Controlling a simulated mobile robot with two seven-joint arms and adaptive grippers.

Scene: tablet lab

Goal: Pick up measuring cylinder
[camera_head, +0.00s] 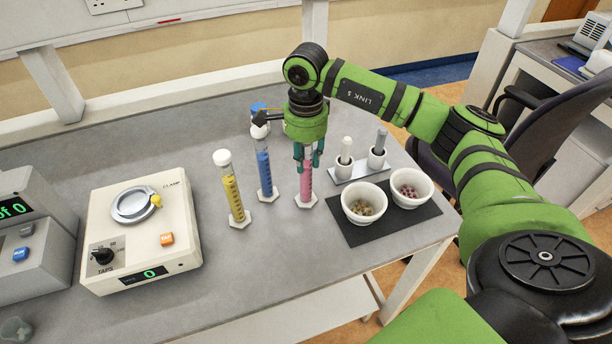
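Three capped measuring cylinders stand upright on the grey table: a yellow one (232,199), a blue one (265,172) and a pink one (306,184). My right gripper (308,163) points down over the pink cylinder, with its green fingers on either side of the tube. Whether the fingers press on it cannot be told. The pink cylinder's white foot appears to rest on the table, and its top is hidden behind the gripper. My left gripper is not in view.
A tablet tapping machine (185,212) stands at left, beside a grey display unit (30,235). Right of the pink cylinder, two bowls (350,214) of tablets sit on a black mat (372,236), with two mortar-and-pestle sets (344,166) behind.

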